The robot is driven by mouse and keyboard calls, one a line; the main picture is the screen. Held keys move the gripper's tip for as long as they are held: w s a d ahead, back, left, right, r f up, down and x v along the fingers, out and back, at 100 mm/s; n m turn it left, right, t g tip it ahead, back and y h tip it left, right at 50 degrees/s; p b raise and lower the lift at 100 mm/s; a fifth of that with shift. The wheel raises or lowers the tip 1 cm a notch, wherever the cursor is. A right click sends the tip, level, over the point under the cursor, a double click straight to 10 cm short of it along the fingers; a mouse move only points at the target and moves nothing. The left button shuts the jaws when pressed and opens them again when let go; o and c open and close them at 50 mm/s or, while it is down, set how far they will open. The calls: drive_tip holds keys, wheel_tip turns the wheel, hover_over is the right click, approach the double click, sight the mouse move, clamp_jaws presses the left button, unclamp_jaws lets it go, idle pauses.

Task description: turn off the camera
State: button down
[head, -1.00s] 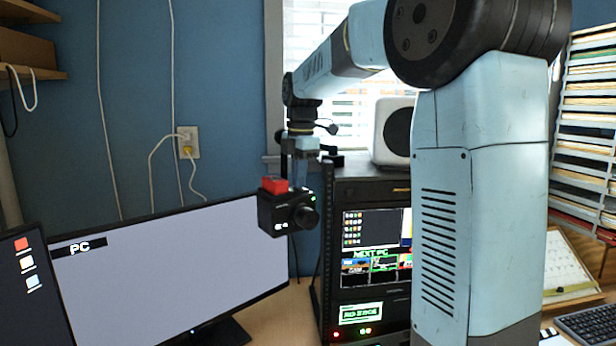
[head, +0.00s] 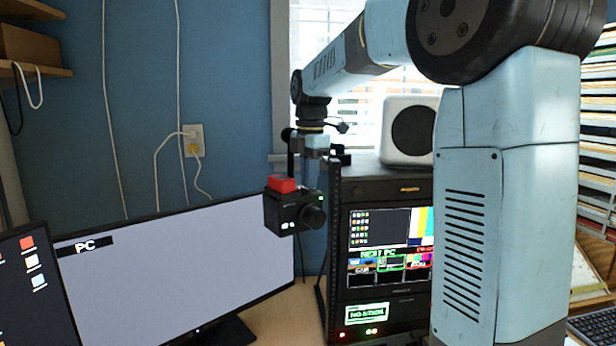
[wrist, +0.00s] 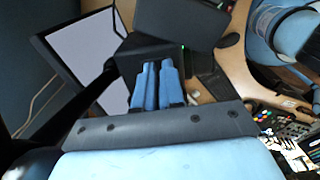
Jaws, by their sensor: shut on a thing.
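The camera (head: 281,213) is a small black box with a red block on top and a round lens facing right. A small green light glows on its upper right side, and white marks show low on its front. It hangs in front of the PC monitor, above the desk. My gripper (head: 313,178) comes down from above and is shut on the camera. In the wrist view my two blue fingers (wrist: 155,68) lie close together, their tips against the dark camera body (wrist: 143,50). The exact contact is hard to see.
The PC monitor (head: 190,270) stands behind the camera. A black equipment rack (head: 385,185) with a lit screen is close on its right, with a white speaker (head: 399,132) on top. Another screen (head: 25,290) is at the left edge. A keyboard (head: 598,325) lies at the lower right.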

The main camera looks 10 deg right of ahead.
drive_tip(key=shift+s+d+f, duration=0.1)
drive_tip(key=shift+d+f, duration=0.1)
drive_tip(key=shift+f, duration=0.15)
wheel_tip(320, 180, up, 15)
drive_tip(key=shift+s+f, duration=0.15)
drive_tip(key=shift+f, duration=0.05)
idle(0.5)
drive_tip(key=shift+d+r+t, duration=0.1)
drive_tip(key=shift+t, duration=0.4)
drive_tip(key=f, duration=0.4)
drive_tip(key=w+f, duration=0.1)
drive_tip(key=f, duration=0.9)
drive_tip(key=shift+w+a, duration=0.3)
drive_tip(key=shift+w, duration=0.1)
